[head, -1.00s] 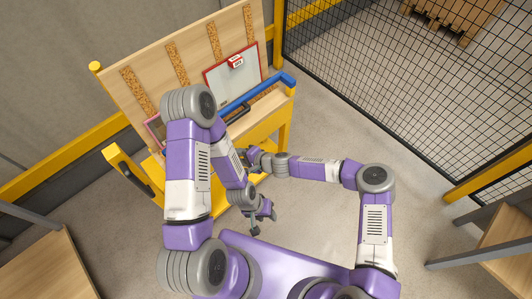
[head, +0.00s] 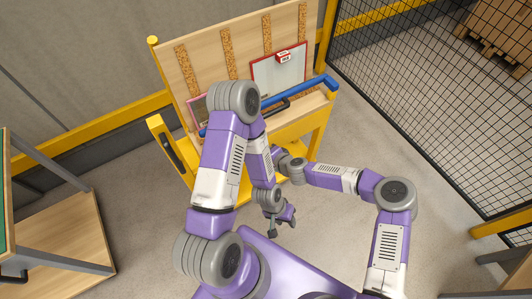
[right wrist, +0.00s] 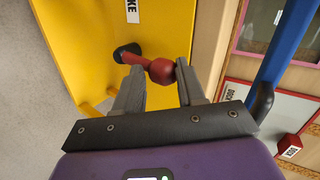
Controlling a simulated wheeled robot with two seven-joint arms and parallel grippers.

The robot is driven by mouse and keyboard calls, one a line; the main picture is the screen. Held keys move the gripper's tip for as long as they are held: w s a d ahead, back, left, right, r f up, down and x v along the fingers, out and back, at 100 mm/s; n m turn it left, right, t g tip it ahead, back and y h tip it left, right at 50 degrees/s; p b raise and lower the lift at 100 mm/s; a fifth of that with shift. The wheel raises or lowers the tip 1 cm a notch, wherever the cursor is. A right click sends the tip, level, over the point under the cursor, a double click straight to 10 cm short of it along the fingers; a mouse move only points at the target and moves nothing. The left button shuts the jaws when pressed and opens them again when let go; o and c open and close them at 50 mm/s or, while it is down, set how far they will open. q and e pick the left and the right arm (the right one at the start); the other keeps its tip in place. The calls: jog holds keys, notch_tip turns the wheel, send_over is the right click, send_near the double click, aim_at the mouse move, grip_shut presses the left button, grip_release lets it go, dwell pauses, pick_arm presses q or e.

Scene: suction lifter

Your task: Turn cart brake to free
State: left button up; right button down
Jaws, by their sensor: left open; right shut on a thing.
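The yellow cart (head: 160,128) has a wooden back panel and a blue bar (head: 305,93). In the right wrist view a dark red brake lever (right wrist: 162,70) with a rounded knob reaches from a dark round pivot (right wrist: 127,52) on the yellow panel (right wrist: 85,35). A partly cut-off label ending in "KE" (right wrist: 132,10) is above it. My right gripper (right wrist: 158,77) is shut on the red lever, one finger on each side. In the head view its fingers are hidden behind my left arm. My left gripper (head: 284,224) is open and empty, apart from the cart.
A whiteboard (head: 278,68) with a red frame rests on the cart against the wooden panel. A black mesh fence (head: 430,90) stands to the right. A wooden shelf unit (head: 60,240) is at the lower left. Grey floor lies open between the cart and the fence.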

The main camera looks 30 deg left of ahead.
jog(key=shift+w+d+f, duration=0.1)
jog(key=shift+w+f, duration=0.1)
jog(key=shift+f, duration=0.05)
jog(key=c, duration=0.9)
grip_release()
jog(key=o, duration=0.3)
jog(key=shift+a, duration=0.2)
jog(key=shift+p+v, duration=1)
jog(key=shift+v, duration=2.9)
